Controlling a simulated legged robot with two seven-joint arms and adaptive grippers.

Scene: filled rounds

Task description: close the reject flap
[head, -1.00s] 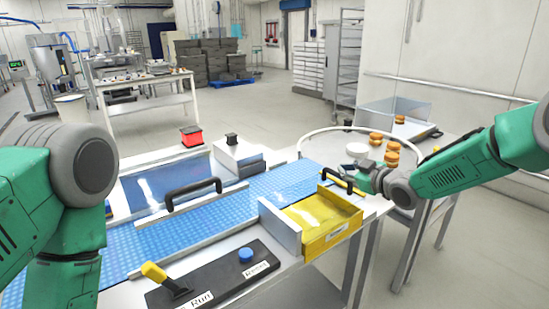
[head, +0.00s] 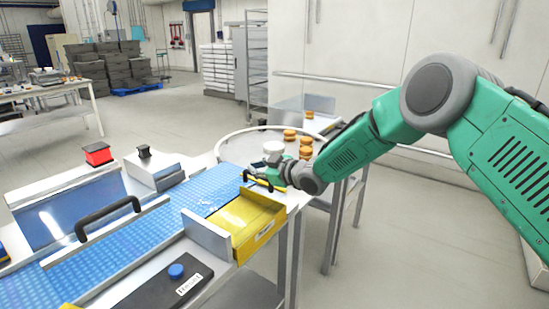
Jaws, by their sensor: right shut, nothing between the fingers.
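The piece that looks like the reject flap is a narrow yellow-edged bar (head: 273,187) with a black handle (head: 257,182), at the far end of the blue belt beside the yellow bin (head: 262,232). How far it stands open is too small to tell. My right gripper (head: 266,174) is at this handle, shut and empty. Its fingers are small and overlap the handle in the picture, so I cannot tell whether they touch it. My left gripper is out of view.
A guard with a black handle (head: 108,216) stands along the belt. A black panel with a blue button (head: 176,271) is in front. Open floor lies at right.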

